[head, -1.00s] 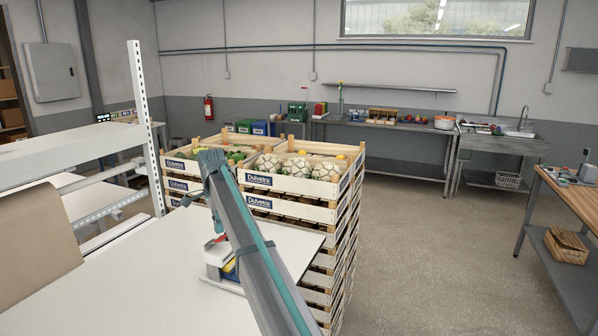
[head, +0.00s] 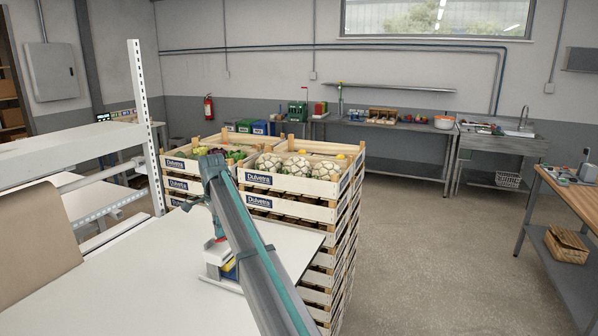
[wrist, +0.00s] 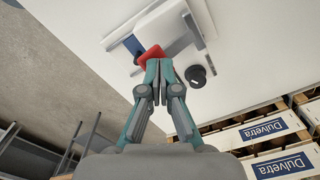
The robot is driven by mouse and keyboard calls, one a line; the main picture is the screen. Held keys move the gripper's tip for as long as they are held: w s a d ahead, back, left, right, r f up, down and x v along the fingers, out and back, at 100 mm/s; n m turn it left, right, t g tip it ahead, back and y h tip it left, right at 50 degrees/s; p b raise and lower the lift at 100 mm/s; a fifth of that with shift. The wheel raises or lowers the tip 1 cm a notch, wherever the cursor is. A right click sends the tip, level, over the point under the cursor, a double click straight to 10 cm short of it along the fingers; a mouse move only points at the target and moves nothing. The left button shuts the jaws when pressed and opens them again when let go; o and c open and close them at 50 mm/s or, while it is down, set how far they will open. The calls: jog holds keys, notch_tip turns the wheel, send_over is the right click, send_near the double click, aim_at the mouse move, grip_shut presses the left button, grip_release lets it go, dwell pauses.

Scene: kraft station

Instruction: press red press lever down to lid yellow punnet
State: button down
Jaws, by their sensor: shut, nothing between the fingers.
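The white press (head: 212,256) stands on the white table, partly hidden behind my arm in the head view. Its red lever (head: 218,241) shows just left of my arm, and a bit of yellow (head: 229,266), likely the punnet, shows below it. In the wrist view the red lever (wrist: 151,54) is right at my fingertips, in front of the white press body (wrist: 165,28). My gripper (wrist: 160,63) is shut and empty, its tips at or touching the lever; I cannot tell if they press on it. A blue part (wrist: 133,44) shows beside the lever.
A black round object (wrist: 196,73) sits on the table beside my fingers. Stacked crates of vegetables (head: 290,185) stand just past the table edge. A white shelf rack (head: 145,125) is at the left.

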jog(key=shift+f, duration=1.25)
dwell(0.4)
jog(key=shift+r+p, duration=1.95)
jog(key=shift+r, duration=2.6)
